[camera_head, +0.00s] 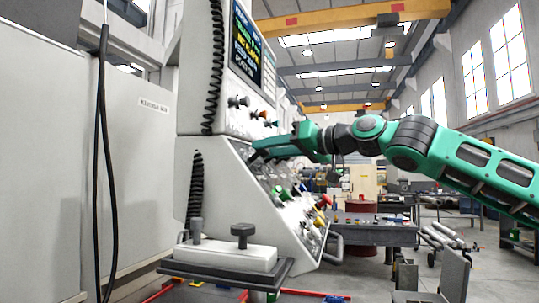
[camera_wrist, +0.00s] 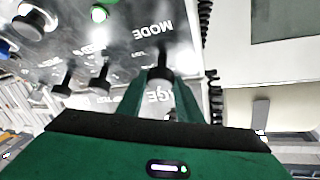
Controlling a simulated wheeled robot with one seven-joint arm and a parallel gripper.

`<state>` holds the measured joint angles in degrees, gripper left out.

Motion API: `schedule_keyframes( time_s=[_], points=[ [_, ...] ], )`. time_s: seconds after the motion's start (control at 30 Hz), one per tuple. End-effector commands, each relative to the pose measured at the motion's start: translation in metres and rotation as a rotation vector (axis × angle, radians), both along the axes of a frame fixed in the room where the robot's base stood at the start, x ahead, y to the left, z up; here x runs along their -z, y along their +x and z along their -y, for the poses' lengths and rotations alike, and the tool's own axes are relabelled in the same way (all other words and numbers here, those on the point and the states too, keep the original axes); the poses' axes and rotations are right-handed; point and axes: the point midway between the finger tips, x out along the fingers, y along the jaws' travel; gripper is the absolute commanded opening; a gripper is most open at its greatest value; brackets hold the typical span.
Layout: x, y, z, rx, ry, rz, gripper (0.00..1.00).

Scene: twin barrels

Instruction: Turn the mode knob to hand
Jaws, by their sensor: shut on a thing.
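The mode lettering shows upside down on the panel (camera_wrist: 150,48) in the wrist view. Just below it a black knob (camera_wrist: 161,72) stands between my fingertips. My gripper (camera_wrist: 158,84) is shut on this knob, with one green finger on each side. More upside-down lettering shows partly between the fingers, so I cannot tell for certain which label belongs to the held knob. In the head view my gripper (camera_head: 256,152) reaches from the right to the sloped control panel. The held knob is hidden there behind my gripper.
A coiled black cable (camera_head: 216,70) hangs at the cabinet's edge.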

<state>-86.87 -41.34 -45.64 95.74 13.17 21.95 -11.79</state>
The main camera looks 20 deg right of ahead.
Motion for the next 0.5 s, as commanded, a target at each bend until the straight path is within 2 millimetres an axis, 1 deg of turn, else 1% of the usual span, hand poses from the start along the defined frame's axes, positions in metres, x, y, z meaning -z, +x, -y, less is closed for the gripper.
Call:
schedule_keyframes(
  time_s=[0.2, 0.5],
  points=[
    [-0.0016, 0.0005, 0.0003, 0.133, 0.088, -0.123, 0.1],
    [-0.0039, -0.0004, 0.0002, 0.266, 0.194, -0.261, 0.1]
  ],
)
